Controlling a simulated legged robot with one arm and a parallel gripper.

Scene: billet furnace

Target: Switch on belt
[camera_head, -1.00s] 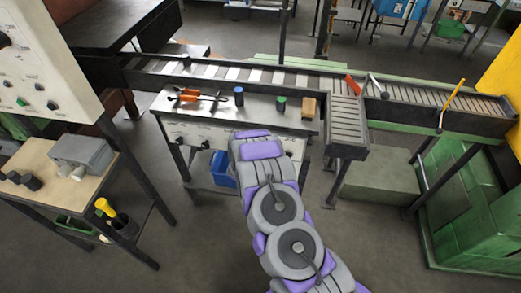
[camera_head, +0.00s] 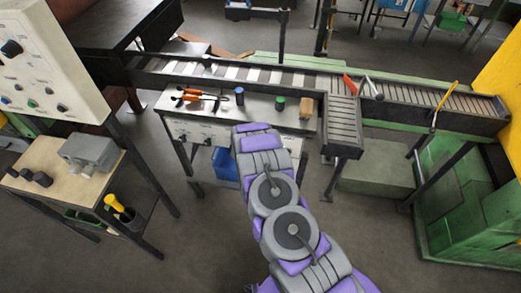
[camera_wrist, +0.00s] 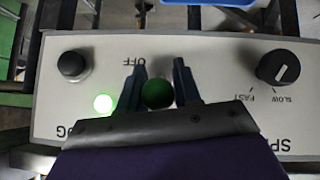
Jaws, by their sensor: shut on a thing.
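The white control panel (camera_wrist: 225,60) fills much of the wrist view, with its lettering upside down. My gripper (camera_wrist: 159,75) has one finger on each side of a round dark green knob (camera_wrist: 157,93) and is shut on it. The letters OFF show beside the knob; the rest of its label is hidden. A green lamp (camera_wrist: 103,103) glows to its left. In the head view the panel (camera_head: 195,132) is on the front of the bench beside the roller belt (camera_head: 270,76). My arm hides the gripper there.
A black dial (camera_wrist: 279,66) marked FAST and SLOW and a black knob (camera_wrist: 73,64) flank the green one. A side table (camera_head: 50,187) stands left.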

